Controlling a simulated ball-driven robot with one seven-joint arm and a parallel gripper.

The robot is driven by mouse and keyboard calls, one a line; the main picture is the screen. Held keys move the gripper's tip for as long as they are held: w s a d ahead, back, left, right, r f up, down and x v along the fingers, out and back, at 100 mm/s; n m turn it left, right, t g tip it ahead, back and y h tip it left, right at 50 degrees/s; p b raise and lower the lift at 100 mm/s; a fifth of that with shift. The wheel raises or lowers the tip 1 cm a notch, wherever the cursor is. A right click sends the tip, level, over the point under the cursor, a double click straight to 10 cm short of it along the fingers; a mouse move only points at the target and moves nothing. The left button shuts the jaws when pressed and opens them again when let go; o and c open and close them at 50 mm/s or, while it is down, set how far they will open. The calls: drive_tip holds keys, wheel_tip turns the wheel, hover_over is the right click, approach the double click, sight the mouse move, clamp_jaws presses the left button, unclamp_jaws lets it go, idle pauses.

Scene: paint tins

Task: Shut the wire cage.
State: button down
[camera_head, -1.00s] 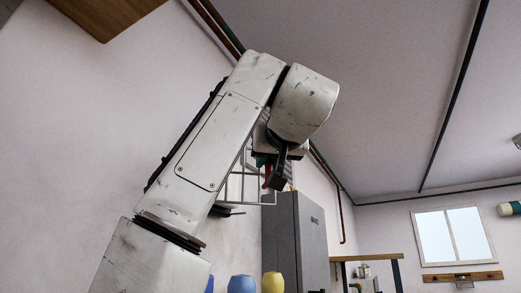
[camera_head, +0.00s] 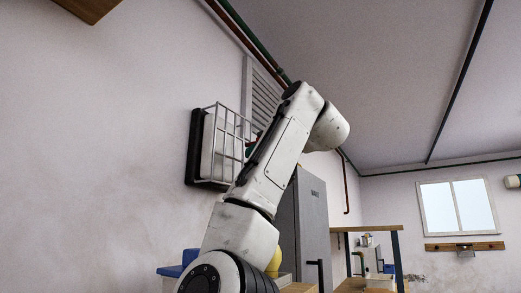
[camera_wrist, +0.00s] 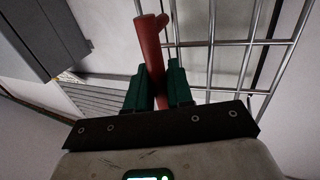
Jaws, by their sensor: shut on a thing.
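The wire cage (camera_head: 240,126) is on the wall left of my arm in the head view, over a pale box with a dark back plate. Its right part is hidden behind my arm. I cannot tell whether it is fully shut. In the wrist view its wire bars (camera_wrist: 247,42) run along the top and right. A red bar-shaped handle (camera_wrist: 149,38) stands beside the bars. My gripper (camera_wrist: 158,82) has its green fingers on both sides of this handle and is shut on it. In the head view my gripper is mostly hidden behind my arm.
A grey cabinet (camera_head: 312,225) stands right of my arm, close to the cage; a grey cabinet (camera_wrist: 40,35) also shows in the wrist view. A louvred vent (camera_head: 263,97) is on the wall behind. A wooden-topped shelf (camera_head: 365,229) stands further right. A yellow tin (camera_head: 274,262) is low down.

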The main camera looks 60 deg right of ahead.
drive_tip(key=shift+w+d+n+y, duration=0.25)
drive_tip(key=shift+w+n+y, duration=0.1)
drive_tip(key=shift+y, duration=0.15)
drive_tip(key=c, duration=1.2)
unclamp_jaws()
drive_tip(key=shift+c, duration=0.2)
drive_tip(key=b+v, duration=0.4)
drive_tip(key=v, duration=0.6)
drive_tip(key=shift+s, duration=0.4)
drive_tip(key=shift+f, duration=0.15)
